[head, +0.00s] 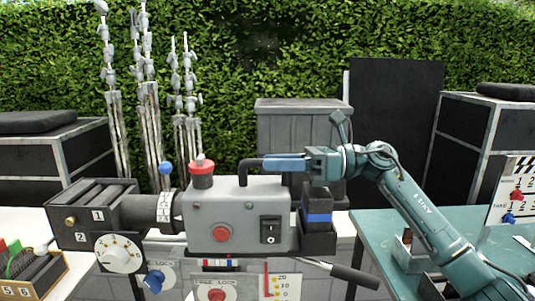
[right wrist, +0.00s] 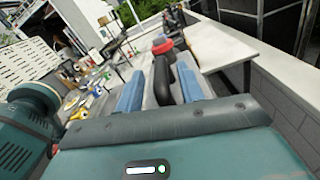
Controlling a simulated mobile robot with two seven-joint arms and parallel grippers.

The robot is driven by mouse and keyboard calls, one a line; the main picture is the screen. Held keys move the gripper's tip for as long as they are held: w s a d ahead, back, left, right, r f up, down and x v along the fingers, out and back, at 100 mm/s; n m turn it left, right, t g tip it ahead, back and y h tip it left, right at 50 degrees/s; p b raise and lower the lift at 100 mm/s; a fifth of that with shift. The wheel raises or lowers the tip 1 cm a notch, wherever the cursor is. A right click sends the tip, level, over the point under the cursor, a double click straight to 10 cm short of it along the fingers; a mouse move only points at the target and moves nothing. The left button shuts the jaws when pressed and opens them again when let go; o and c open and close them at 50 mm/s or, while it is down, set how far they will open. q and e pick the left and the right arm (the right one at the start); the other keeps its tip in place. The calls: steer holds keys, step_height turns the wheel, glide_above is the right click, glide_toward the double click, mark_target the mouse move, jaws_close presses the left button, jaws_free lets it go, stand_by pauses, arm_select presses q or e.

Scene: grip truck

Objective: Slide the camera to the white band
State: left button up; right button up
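The grey film camera (head: 235,222) stands upright in the middle of the head view, with a lens and a black matte box on its left side. A black handle (head: 250,164) rises from its top. My right gripper (head: 278,163) is at this handle, coming from the right. In the right wrist view its two blue fingers (right wrist: 160,92) stand apart with the black handle (right wrist: 163,78) between them. A gap shows beside the left finger. Below the camera is a small strip with red, white and blue bands; the white band (head: 217,263) is partly hidden. My left gripper is out of view.
A red-topped knob (head: 201,173) stands on the camera beside the handle. A lever with a black grip (head: 355,277) sticks out at the lower right. A teal table (head: 375,235) lies at right, and a box of coloured items (head: 30,270) at lower left.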

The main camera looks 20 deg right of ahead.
steer(key=shift+x, duration=1.1)
jaws_close()
